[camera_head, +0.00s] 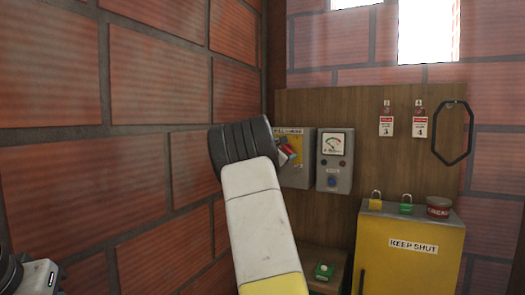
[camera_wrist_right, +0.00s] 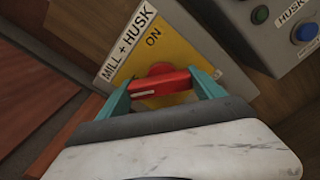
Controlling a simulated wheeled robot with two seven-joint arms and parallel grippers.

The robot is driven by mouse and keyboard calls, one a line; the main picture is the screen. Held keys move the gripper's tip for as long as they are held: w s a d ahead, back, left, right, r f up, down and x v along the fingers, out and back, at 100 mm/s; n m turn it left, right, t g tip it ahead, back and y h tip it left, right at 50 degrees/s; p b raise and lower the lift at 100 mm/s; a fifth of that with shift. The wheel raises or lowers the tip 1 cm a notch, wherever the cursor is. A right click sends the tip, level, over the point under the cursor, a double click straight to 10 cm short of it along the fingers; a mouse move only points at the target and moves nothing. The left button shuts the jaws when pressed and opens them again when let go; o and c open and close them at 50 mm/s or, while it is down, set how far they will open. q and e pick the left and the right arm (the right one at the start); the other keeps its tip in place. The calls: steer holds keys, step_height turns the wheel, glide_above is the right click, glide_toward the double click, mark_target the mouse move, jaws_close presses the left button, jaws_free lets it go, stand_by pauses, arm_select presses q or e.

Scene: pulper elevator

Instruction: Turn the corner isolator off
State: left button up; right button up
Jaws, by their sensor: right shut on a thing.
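The corner isolator is a grey box (camera_head: 299,174) with a yellow plate, mounted on the wooden board near the brick corner. In the right wrist view its yellow plate (camera_wrist_right: 188,57) carries "ON" and a "MILL + HUSK" label. Its red rotary handle (camera_wrist_right: 163,87) lies nearly level in that view, below "ON". My right gripper (camera_wrist_right: 162,84) is shut on the red handle, one teal finger at each end. In the head view my right gripper (camera_head: 288,152) and wrist partly cover the box. A dark part of my left arm shows at bottom left; its gripper is out of view.
A grey meter box (camera_head: 334,160) with a blue button stands just right of the isolator. Two tags and a black hasp ring (camera_head: 454,134) hang above. A brick wall (camera_head: 150,75) closes the left.

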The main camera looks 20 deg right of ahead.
steer(key=n, duration=0.3)
steer(key=shift+n, duration=0.3)
steer(key=shift+f+n, duration=0.1)
steer(key=shift+n, duration=1.8)
steer(key=o, duration=1.4)
steer(key=shift+c, duration=0.2)
steer(key=shift+a, duration=0.1)
steer(key=v, duration=0.7)
steer(key=shift+s+a, duration=0.2)
steer(key=shift+a, duration=0.05)
